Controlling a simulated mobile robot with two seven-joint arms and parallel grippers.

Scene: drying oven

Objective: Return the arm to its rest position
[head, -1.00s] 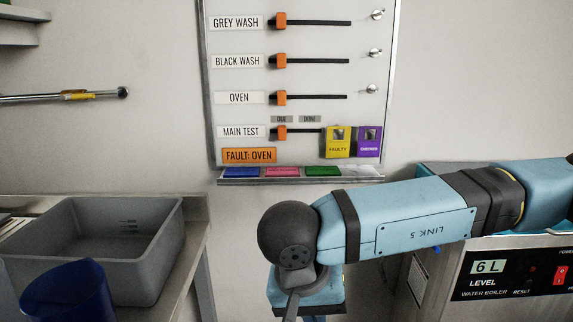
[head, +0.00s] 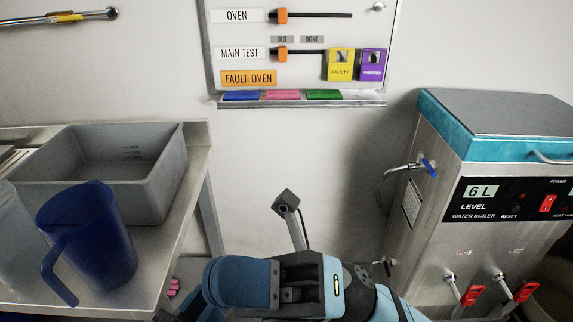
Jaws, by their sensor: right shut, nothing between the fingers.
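My right arm comes in along the bottom edge, its blue and dark wrist links in the lower middle of the head view. My right gripper (head: 173,289) shows only in small part left of the wrist, by the steel table's edge, as small pink ridged pads. It is shut with nothing in it. Most of it is hidden by the wrist or lies below the frame. A small camera on a thin stalk, likely mine, stands above the wrist. My left gripper is not in view.
A steel table (head: 196,150) at left holds a grey tub (head: 157,185), a blue jug (head: 95,240) and a partly seen clear vessel (head: 12,240). A water boiler (head: 440,190) with red taps stands at right. A status board (head: 238,77) hangs on the back wall.

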